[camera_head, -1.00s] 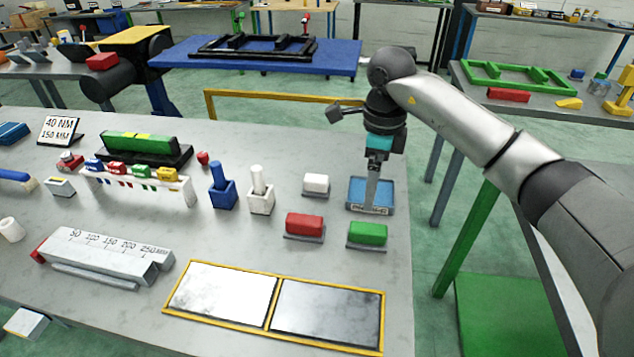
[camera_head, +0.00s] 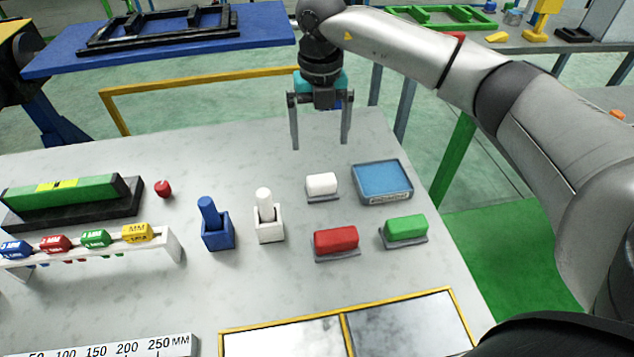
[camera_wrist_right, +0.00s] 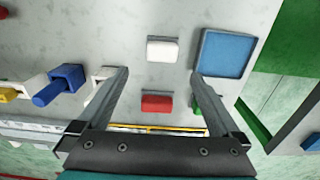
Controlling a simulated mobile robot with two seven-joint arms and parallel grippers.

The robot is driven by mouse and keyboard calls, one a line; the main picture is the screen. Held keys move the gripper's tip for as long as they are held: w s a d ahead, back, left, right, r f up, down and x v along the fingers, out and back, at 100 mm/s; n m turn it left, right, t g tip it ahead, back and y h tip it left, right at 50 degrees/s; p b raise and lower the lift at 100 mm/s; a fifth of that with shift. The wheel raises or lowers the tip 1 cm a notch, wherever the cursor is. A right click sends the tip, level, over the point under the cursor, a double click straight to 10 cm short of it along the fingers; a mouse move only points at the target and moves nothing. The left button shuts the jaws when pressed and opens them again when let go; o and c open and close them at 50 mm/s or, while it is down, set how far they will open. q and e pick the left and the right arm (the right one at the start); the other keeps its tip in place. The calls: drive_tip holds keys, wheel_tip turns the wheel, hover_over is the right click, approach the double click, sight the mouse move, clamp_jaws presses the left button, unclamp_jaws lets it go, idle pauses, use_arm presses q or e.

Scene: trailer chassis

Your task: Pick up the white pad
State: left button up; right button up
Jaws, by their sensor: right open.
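The white pad (camera_head: 321,185) is a small rounded block on a thin grey base, lying on the grey table. My right gripper (camera_head: 321,146) is open and empty, its fingers pointing down above the table, behind the white pad in the head view. In the right wrist view, the white pad (camera_wrist_right: 163,49) lies between the lines of the two spread fingers (camera_wrist_right: 158,75), apart from them. My left gripper is not in view.
A blue tray (camera_head: 382,182) lies right of the pad. Red (camera_head: 336,241) and green (camera_head: 405,228) blocks on grey bases lie in front. White (camera_head: 267,218) and blue (camera_head: 215,228) holders with upright pegs stand to the left. Yellow-framed panels (camera_head: 345,325) lie nearer.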

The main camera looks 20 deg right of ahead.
hover_over(321, 178)
wheel_tip(321, 178, down, 7)
drive_tip(key=shift+a+f, duration=0.1)
drive_tip(key=shift+f+b, duration=0.3)
drive_tip(key=shift+f, duration=0.55)
wheel_tip(321, 178, down, 5)
drive_tip(key=shift+s+r, duration=0.1)
drive_tip(key=shift+r, duration=0.1)
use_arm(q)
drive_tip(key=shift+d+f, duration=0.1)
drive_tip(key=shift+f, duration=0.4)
use_arm(e)
drive_tip(key=c, duration=1.2)
drive_tip(key=shift+r, duration=0.15)
drive_tip(key=shift+c, duration=0.2)
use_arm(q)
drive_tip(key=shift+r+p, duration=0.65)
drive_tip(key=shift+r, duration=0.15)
use_arm(e)
wheel_tip(321, 178, up, 20)
drive_tip(key=o, duration=1)
drive_tip(key=shift+c, duration=0.2)
drive_tip(key=c, duration=0.6)
